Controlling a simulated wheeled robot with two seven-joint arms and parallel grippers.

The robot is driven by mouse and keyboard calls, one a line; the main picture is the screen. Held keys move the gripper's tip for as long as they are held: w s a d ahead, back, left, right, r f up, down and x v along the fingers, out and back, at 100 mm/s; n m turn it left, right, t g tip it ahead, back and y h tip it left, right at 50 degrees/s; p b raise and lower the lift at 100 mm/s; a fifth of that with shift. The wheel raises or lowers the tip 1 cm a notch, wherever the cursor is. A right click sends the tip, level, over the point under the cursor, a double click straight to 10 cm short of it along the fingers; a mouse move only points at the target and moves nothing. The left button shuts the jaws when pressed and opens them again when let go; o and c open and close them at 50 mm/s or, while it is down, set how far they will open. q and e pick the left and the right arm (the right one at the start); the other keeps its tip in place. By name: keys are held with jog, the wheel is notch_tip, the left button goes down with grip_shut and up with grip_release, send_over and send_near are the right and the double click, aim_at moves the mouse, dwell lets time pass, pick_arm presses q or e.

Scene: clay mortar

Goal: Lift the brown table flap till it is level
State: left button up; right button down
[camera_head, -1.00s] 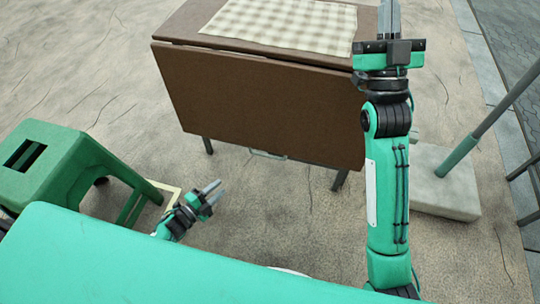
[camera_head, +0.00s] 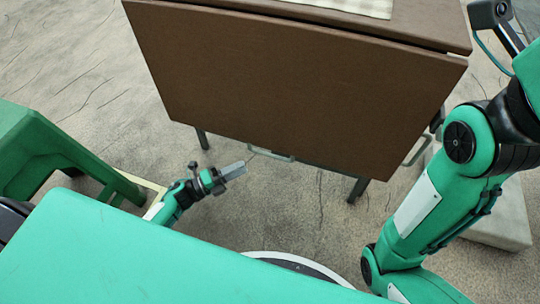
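The brown table flap (camera_head: 300,85) hangs down along the near side of the brown table (camera_head: 430,15), with a narrow gap between them at the top. My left gripper (camera_head: 233,170) is low, in front of the flap's lower edge and left of its middle. It points right, and its grey fingers overlap in this view, so its opening cannot be told. I see nothing held in it. My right arm (camera_head: 425,210) rises at the right, beside the flap.
A green stool (camera_head: 60,155) stands at the left. A pale block (camera_head: 500,210) lies on the floor behind my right arm. Dark table legs (camera_head: 357,190) and a pale metal bar (camera_head: 268,154) show below the flap. A checked cloth (camera_head: 350,7) lies on the table.

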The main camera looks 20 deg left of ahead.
aim_at(269, 154)
pick_arm(q)
jog(key=b+x, duration=0.3)
jog(key=x, duration=0.8)
jog(key=shift+b, duration=0.4)
grip_shut()
